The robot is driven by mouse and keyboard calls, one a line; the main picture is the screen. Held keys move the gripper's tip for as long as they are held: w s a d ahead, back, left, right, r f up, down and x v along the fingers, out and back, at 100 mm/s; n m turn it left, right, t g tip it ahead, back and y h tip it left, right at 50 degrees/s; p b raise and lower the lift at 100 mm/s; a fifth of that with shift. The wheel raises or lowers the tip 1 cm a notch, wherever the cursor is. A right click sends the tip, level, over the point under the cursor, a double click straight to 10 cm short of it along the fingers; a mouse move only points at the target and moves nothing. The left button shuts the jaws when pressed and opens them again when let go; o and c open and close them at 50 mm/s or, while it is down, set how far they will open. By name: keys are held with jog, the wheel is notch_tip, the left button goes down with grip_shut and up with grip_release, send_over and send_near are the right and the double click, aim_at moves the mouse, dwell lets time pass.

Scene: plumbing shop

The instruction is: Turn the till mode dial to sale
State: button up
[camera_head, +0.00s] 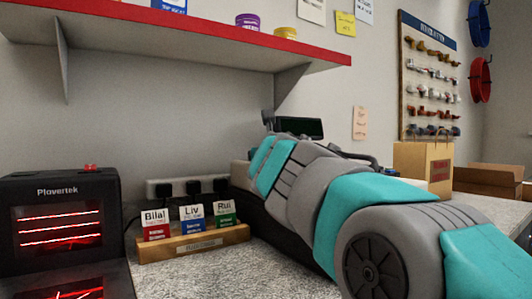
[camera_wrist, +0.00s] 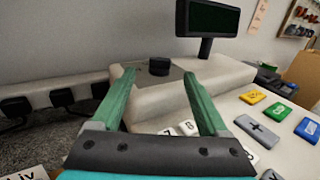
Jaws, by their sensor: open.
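The till (camera_wrist: 226,72) is a cream-coloured body in the wrist view, with a dark customer display on a post (camera_wrist: 207,18) at its upper right. The mode dial (camera_wrist: 158,66) is a small black knob on a grey plate on the till's top. My gripper (camera_wrist: 159,77) is open, its two green fingers pointing toward the dial, one on each side of it in the picture. I cannot tell whether they reach it, and no contact shows. The dial's markings and setting are too small to read. In the head view my arm hides most of the till; its display (camera_head: 299,127) shows behind.
Coloured till keys (camera_wrist: 280,111) lie at the right in the wrist view. Power plugs (camera_wrist: 62,97) sit along the wall at left. In the head view, a card holder (camera_head: 194,244) and a glowing heater (camera_head: 62,230) stand left of my arm, beneath a red-edged shelf (camera_head: 190,38).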

jog(key=shift+w+a+p, duration=0.2)
jog(key=shift+w+p, duration=0.2)
jog(key=shift+w, duration=2.85)
grip_shut()
